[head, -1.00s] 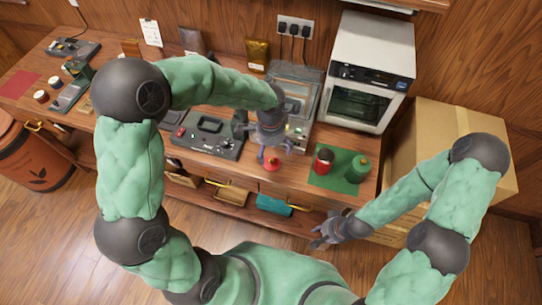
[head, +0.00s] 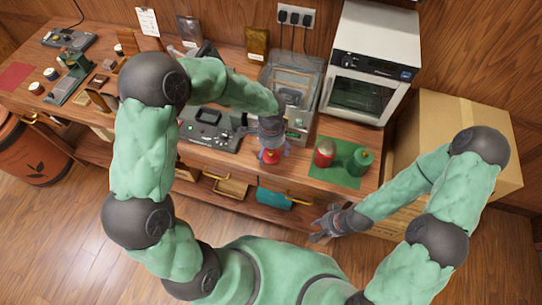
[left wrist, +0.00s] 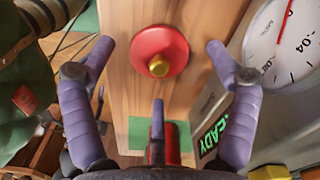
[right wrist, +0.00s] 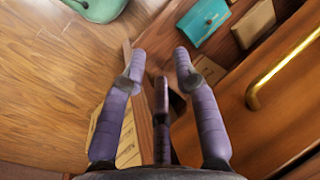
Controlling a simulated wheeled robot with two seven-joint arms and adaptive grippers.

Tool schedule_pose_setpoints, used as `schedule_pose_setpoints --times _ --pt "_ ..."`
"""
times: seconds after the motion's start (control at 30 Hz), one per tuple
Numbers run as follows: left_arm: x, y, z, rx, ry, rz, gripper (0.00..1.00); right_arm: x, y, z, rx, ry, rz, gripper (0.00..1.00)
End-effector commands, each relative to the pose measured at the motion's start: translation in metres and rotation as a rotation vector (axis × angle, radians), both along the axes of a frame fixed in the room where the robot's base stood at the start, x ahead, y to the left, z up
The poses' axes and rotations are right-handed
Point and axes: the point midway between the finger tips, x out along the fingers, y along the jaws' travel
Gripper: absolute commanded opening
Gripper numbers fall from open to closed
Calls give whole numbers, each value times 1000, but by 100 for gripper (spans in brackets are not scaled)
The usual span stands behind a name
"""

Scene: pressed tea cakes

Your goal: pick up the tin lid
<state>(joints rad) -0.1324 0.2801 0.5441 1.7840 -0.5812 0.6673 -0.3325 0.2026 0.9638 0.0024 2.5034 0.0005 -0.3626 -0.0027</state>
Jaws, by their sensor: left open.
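The tin lid (head: 270,157) is a red disc lying near the front edge of the bench. In the left wrist view the lid (left wrist: 147,45) shows its gold knob and lies flat on the wood, between my finger tips. My left gripper (head: 272,148) is open just above the lid, fingers on either side, apart from it in the left wrist view. The red tin (head: 325,154) stands to the right on a green mat (head: 334,175). My right gripper (head: 318,233) is open and empty in front of the bench, also in the right wrist view (right wrist: 160,52).
A green canister (head: 360,159) stands beside the red tin. A dial gauge (left wrist: 287,40) and a lit display are close to my left fingers. A black-topped device (head: 212,128) lies left of the lid. A white oven (head: 372,75) stands at the back right.

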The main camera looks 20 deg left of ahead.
Motion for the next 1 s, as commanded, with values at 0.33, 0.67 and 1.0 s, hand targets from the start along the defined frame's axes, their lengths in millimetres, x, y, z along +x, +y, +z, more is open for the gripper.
schedule_pose_setpoints --times 0.33,0.67,1.0 --pt "0 0 -15 -1 -1 0 87 0 0 -4 0 0 0 30" --pt "0 0 -15 -1 -1 0 37 0 0 -4 0 0 0 30" --pt "0 0 -12 -1 -2 0 33 0 0 -3 0 0 0 30"
